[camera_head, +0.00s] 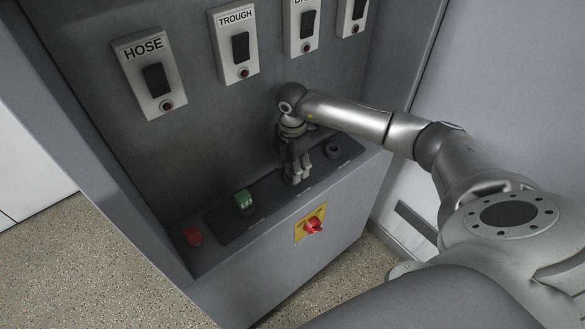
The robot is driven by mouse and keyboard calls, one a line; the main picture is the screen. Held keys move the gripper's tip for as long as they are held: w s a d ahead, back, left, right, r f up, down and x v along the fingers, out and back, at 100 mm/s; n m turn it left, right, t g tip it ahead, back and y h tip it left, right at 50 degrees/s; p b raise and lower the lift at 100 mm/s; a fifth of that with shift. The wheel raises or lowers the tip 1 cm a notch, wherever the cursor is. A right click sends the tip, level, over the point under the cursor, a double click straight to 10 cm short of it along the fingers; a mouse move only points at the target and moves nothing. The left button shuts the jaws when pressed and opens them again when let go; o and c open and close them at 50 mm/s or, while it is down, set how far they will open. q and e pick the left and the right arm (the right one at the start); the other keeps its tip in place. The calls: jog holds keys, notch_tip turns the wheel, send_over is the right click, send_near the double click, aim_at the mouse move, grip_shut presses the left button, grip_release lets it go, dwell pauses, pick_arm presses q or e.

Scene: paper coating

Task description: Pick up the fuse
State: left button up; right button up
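A small green block (244,200) with pale markings stands on the dark strip (225,222) along the cabinet's ledge. A small red block (193,236) sits farther left on the ledge. Either block may be the fuse; I cannot tell which. My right gripper (297,177) points down over the right part of the dark strip, to the right of the green block and apart from it. My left gripper is not in view.
A dark round socket or knob (332,151) is right of the gripper on the strip. A red rotary switch (314,225) on a yellow plate juts from the cabinet front. Labelled switch boxes, including HOSE (149,73) and TROUGH (234,45), line the back panel. The ledge is narrow.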

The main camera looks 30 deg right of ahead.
jog(key=c, duration=1.1)
jog(key=shift+o, duration=0.2)
jog(key=shift+r, duration=0.1)
